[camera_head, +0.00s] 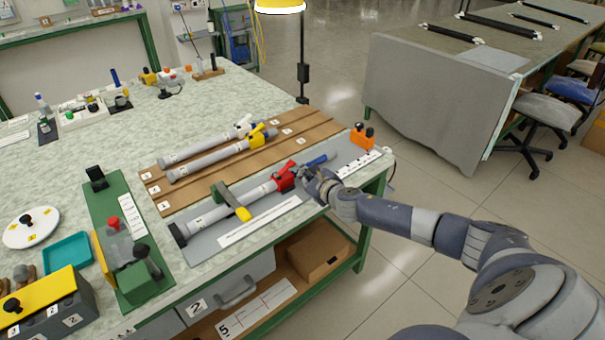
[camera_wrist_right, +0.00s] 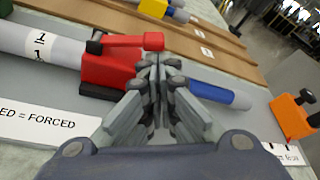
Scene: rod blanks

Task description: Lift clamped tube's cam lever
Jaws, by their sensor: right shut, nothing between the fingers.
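A grey tube (camera_head: 212,212) lies clamped in the grey fixture at the table's front edge. It carries a label "1" in the right wrist view (camera_wrist_right: 40,45). At its right end is a red collar (camera_head: 284,182), also large in the wrist view (camera_wrist_right: 105,70). The red cam lever (camera_wrist_right: 135,41) lies along the collar's top, its rounded end to the right. A blue rod (camera_head: 320,159) sticks out to the right. My right gripper (camera_wrist_right: 158,65) is shut and empty, its fingertips close beside the lever's end, over the rod; contact cannot be told. My left gripper is out of view.
A clamp with a yellow handle (camera_head: 237,204) spans the tube's middle. Behind lie two grey tubes with white and yellow collars on a brown slotted board (camera_head: 310,122). An orange block (camera_head: 362,138) stands right of the gripper. A green fixture (camera_head: 120,215) stands left.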

